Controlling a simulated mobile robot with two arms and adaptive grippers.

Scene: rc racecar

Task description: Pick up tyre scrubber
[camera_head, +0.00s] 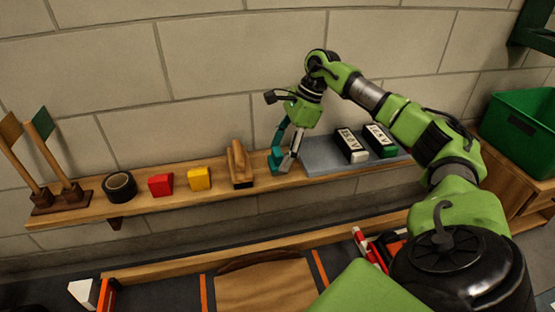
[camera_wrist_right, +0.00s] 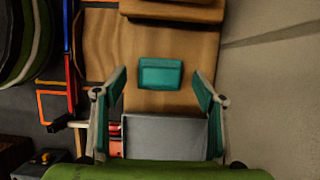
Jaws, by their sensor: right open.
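A small teal block (camera_head: 274,162), which may be the tyre scrubber, sits on the wooden shelf left of the grey mat. It also shows in the right wrist view (camera_wrist_right: 160,74) as a plain teal rectangle. My right gripper (camera_head: 286,158) is open and points down over it, partly covering it in the head view. In the right wrist view the fingers (camera_wrist_right: 158,82) stand apart on either side of the block, with gaps between. A wooden block with a raised handle (camera_head: 240,164) stands just left of the teal block. My left gripper is not in view.
On the shelf (camera_head: 219,198) are a yellow block (camera_head: 199,179), a red block (camera_head: 160,185), a black tape roll (camera_head: 119,186) and two flags on stands. The wall is close behind.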

